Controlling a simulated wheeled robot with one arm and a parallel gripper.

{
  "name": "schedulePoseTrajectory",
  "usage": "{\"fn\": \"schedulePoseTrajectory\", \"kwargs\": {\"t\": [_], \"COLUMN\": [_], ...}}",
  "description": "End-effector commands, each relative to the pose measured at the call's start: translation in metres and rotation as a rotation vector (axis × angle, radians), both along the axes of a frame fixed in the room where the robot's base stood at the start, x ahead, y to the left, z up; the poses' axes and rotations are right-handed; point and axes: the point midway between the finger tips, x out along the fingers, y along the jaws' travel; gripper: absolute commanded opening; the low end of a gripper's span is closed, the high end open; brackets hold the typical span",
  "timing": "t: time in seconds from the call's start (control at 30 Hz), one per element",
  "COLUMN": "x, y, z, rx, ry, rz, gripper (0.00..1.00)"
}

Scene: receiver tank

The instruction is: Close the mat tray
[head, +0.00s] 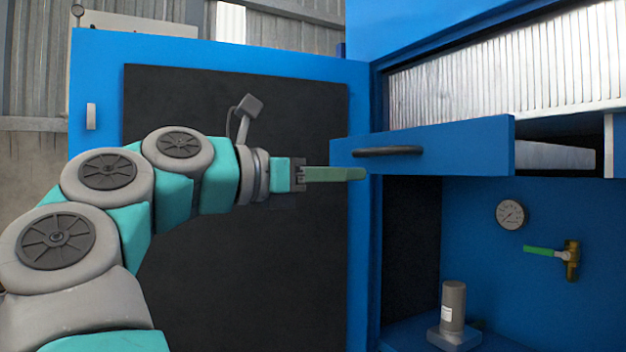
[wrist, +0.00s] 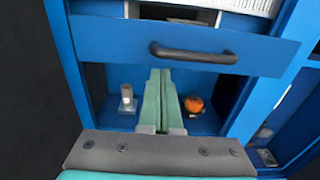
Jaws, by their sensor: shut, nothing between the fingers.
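The mat tray (head: 440,150) is a blue drawer front with a dark bar handle (head: 388,151), pulled out from the blue cabinet. In the wrist view the tray front (wrist: 120,36) and its handle (wrist: 193,53) lie ahead, above the fingertips. My gripper (head: 362,174) has green fingers that are shut and empty. In the head view its tips point right and overlap the lower left part of the tray front. In the wrist view the fingers (wrist: 160,75) reach up to just below the tray's lower edge, left of the handle. I cannot tell whether they touch the tray.
A blue door (head: 95,180) with a black panel stands open at left behind my arm. Below the tray are a grey cylinder (head: 453,308), a gauge (head: 510,214) and a green-handled valve (head: 540,250). An orange round object (wrist: 193,104) shows low in the wrist view.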

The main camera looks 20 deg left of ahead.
Motion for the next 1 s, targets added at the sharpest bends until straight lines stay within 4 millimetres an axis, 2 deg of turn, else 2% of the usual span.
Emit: {"fn": "schedulePoseTrajectory", "kwargs": {"t": [0.2, 0.73, 0.87, 1.0], "x": [0.013, 0.018, 0.027, 0.047], "y": [-0.011, -0.015, -0.024, -0.041], "z": [0.000, -0.001, -0.002, -0.002], "rx": [-0.001, -0.001, 0.001, -0.001], "ry": [0.001, 0.001, 0.001, 0.000], "rz": [0.001, -0.001, -0.003, -0.004], "gripper": [0.00, 0.00, 0.00, 0.00]}}
